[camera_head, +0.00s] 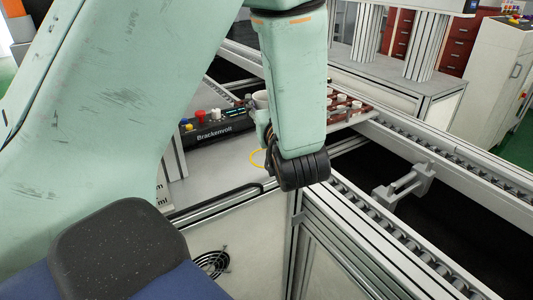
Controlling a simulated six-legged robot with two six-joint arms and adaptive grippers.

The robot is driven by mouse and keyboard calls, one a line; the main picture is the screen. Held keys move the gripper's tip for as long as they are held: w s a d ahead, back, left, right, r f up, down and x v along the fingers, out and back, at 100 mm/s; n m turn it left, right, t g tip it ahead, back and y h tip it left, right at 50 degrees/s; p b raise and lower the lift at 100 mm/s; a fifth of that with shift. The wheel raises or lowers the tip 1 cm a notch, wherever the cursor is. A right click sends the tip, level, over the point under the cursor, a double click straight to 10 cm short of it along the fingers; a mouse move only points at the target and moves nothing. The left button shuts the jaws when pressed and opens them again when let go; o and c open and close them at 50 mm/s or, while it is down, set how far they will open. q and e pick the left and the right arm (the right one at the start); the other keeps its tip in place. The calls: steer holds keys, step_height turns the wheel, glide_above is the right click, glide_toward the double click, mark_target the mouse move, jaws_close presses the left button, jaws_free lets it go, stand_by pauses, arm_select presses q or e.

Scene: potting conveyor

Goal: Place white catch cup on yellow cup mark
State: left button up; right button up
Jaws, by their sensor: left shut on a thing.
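My left arm comes in from the left, and its forearm and black wrist joint cover much of the middle of the view. My left gripper (268,132) shows only in part behind that wrist, and its fingertips are mostly hidden. It is shut on what looks like the white catch cup (261,99), whose pale upper part shows just left of the wrist, above the worktop. The yellow cup mark (256,165) is a thin ring on the grey worktop, below the cup in the picture. Its right side is hidden by my wrist. My right gripper is not in view.
A rack of dark red items (345,107) is behind my wrist. Conveyor rails (400,240) run along the right, with a grey bracket (405,185). Grey worktop (215,175) is bare at the front left.

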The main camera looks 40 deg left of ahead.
arm_select(q)
step_height(320, 180, down, 6)
steer(key=shift+f+b, duration=0.1)
steer(key=shift+b, duration=0.9)
step_height(320, 180, down, 3)
steer(key=shift+s+r+b, duration=0.1)
steer(key=shift+b, duration=0.5)
steer(key=shift+f, duration=0.3)
steer(key=o, duration=1)
steer(key=shift+f, duration=0.1)
steer(key=shift+o, duration=0.2)
